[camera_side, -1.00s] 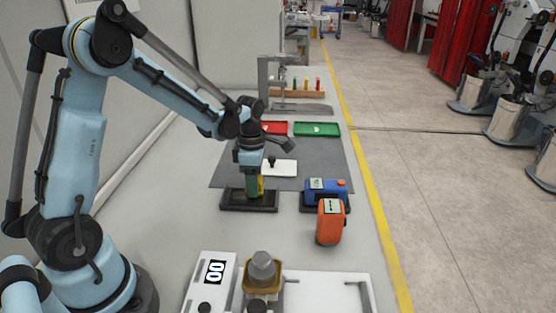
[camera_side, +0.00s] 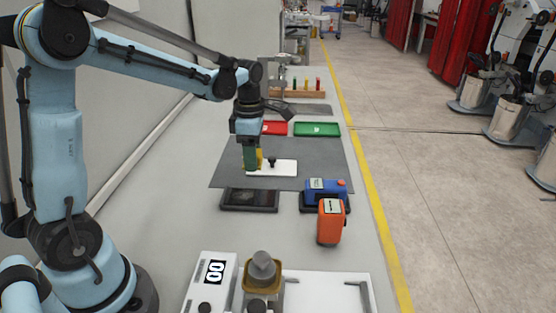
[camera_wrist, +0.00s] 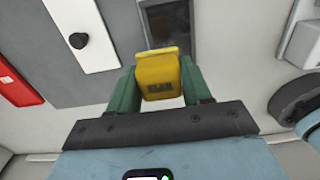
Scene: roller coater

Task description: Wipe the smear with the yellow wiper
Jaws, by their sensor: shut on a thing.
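My gripper (camera_side: 252,158) has green fingers and is shut on the yellow wiper (camera_side: 259,158). The wiper also shows between the fingers in the wrist view (camera_wrist: 158,78). In the side view they are at the left end of a white plate with a black knob (camera_side: 285,168); I cannot tell whether the wiper touches anything. The white plate lies at the upper left in the wrist view (camera_wrist: 92,50). A dark shallow tray (camera_side: 250,207) is nearer the side camera and looks empty. I cannot make out the smear in either view.
A grey mat (camera_side: 334,162) lies under the plate. Red (camera_side: 275,128) and green (camera_side: 317,129) trays are behind. A blue device (camera_side: 322,188) and an orange device (camera_side: 330,222) stand at the right. A cup with a grey knob (camera_side: 263,272) is at the front.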

